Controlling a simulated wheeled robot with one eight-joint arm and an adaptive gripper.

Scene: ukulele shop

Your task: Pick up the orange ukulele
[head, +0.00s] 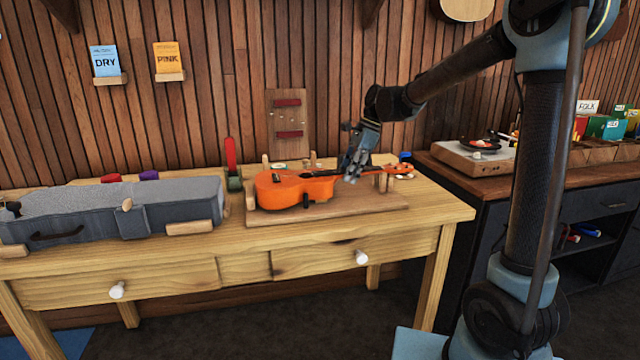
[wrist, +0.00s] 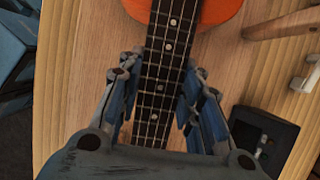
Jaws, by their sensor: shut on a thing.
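The orange ukulele (head: 296,188) lies on its back on a wooden board on the workbench, its body to the left and its neck pointing right in the head view. My gripper (head: 352,175) is at the neck, near where it meets the body. In the wrist view, the dark fretboard (wrist: 160,75) with pale dots runs between the two blue fingers of my gripper (wrist: 160,100). The fingers are shut on the neck from both sides. Part of the orange body (wrist: 205,12) shows at the top of that view. My gripper hides part of the neck in the head view.
The wooden board (head: 270,218) lies on the workbench (head: 440,205), with small wooden supports at the neck end. A grey case (head: 175,205) is on the left of the bench. A turntable (head: 475,157) stands on a dark cabinet at right. The front strip of the bench is clear.

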